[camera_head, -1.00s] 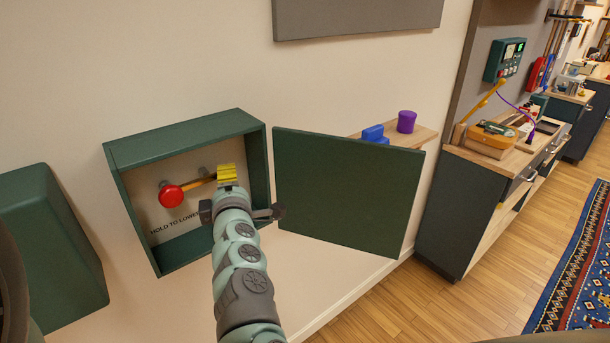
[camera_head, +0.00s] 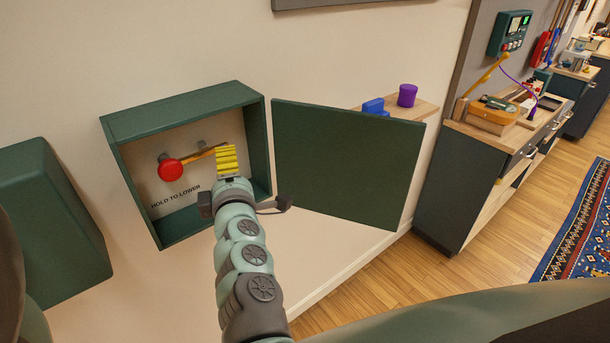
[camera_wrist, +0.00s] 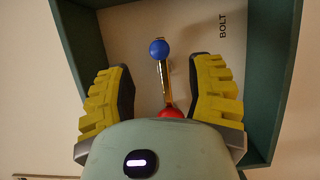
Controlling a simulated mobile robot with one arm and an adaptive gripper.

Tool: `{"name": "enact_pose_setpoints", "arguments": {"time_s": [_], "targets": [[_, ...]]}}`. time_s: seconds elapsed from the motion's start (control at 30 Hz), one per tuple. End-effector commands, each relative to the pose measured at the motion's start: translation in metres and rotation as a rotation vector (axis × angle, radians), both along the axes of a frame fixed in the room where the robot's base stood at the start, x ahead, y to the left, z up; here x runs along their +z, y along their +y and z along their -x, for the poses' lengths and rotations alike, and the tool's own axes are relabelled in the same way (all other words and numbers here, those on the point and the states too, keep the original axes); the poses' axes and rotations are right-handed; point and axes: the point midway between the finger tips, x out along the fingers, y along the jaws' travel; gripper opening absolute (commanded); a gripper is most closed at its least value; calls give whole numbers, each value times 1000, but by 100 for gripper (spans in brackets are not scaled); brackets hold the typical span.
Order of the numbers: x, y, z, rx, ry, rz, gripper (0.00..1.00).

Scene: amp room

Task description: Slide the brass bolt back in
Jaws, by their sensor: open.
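An open green wall box (camera_head: 185,112) holds a red knob (camera_head: 170,169) on a brass-coloured rod (camera_head: 203,155) that runs right toward my gripper (camera_head: 227,160). In the wrist view my gripper (camera_wrist: 162,85) has its two yellow ribbed fingers apart, one on each side of a brass-coloured rod (camera_wrist: 165,82), with gaps to both. A blue ball (camera_wrist: 159,49) tops this rod, and the red knob (camera_wrist: 171,113) shows partly at its lower end. The word BOLT (camera_wrist: 223,25) is printed beside the blue ball. My gripper hides the blue ball in the head view.
The box's green door (camera_head: 348,165) stands open to the right. HOLD TO LOWER (camera_head: 176,196) is printed inside the box. A closed green case (camera_head: 52,225) is at left. A wooden shelf (camera_head: 412,113) with blue and purple items is behind the door.

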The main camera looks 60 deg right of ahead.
Motion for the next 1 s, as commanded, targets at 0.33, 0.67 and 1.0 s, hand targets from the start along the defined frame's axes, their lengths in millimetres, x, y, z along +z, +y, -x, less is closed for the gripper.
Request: {"name": "enact_pose_setpoints", "arguments": {"time_s": [0.33,0.67,1.0], "targets": [[-1,33,42,-7,1,-2,54],[0,42,53,-7,-1,-2,54],[0,42,53,-6,-1,-2,54]]}}
